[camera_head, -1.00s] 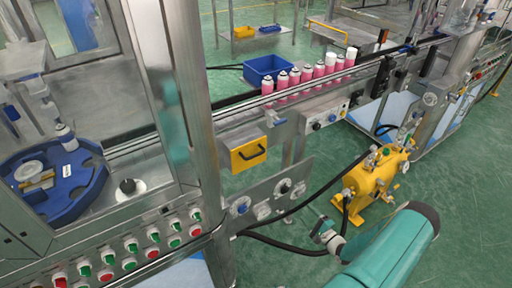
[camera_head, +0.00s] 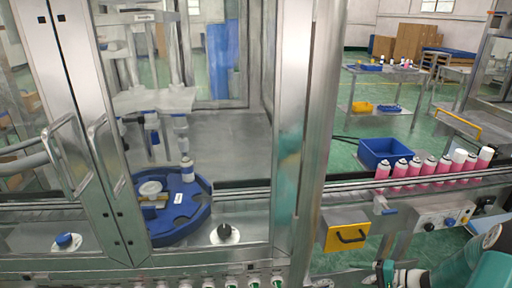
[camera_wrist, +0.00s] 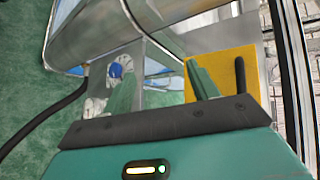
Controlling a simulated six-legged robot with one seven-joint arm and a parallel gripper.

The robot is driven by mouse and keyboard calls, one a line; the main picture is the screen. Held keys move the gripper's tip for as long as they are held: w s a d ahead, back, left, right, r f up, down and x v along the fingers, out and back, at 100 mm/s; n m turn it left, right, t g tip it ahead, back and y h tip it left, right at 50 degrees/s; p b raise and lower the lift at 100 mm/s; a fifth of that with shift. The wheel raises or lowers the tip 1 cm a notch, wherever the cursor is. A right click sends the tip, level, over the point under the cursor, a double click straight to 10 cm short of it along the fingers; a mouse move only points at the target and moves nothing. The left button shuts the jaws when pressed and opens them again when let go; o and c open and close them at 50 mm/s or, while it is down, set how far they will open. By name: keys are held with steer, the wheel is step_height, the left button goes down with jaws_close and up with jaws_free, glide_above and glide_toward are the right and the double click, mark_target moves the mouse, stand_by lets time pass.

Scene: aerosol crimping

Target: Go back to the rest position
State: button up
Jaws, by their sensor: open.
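My gripper (camera_wrist: 160,78) shows in the wrist view with two green fingers apart and nothing between them. Behind the right finger is a yellow panel with a black handle (camera_wrist: 240,74), on the front of the machine. In the head view my teal arm is at the lower right corner, low in front of the conveyor. The same yellow panel (camera_head: 346,236) is left of it there. I cannot make out the fingers clearly in the head view.
A blue round turntable (camera_head: 190,222) with one can (camera_head: 187,172) stands inside the framed machine at left. Several pink cans (camera_head: 414,170) line the conveyor at right. A blue bin (camera_head: 385,151) is behind it. Metal door handles (camera_head: 66,158) stick out at left.

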steer(key=s+a+r+n+g+h, duration=0.2)
steer(key=a+r+n+g, duration=0.25)
steer(key=a+r, duration=0.45)
steer(key=s+a+r+n+t+h, duration=0.1)
steer(key=s+a+r+n+h, duration=0.1)
steer(key=s+a+r+h, duration=0.2)
steer(key=s+a+r+n+t+h, duration=0.1)
steer(key=s+a+r+n+h, duration=0.2)
steer(key=s+a+r, duration=0.5)
steer(key=s+r+h, duration=0.1)
steer(key=s+r, duration=0.3)
steer(key=r, duration=0.3)
steer(key=shift+s+a+r+h, duration=0.15)
steer(key=shift+a+r+h, duration=0.15)
steer(key=shift+d, duration=0.1)
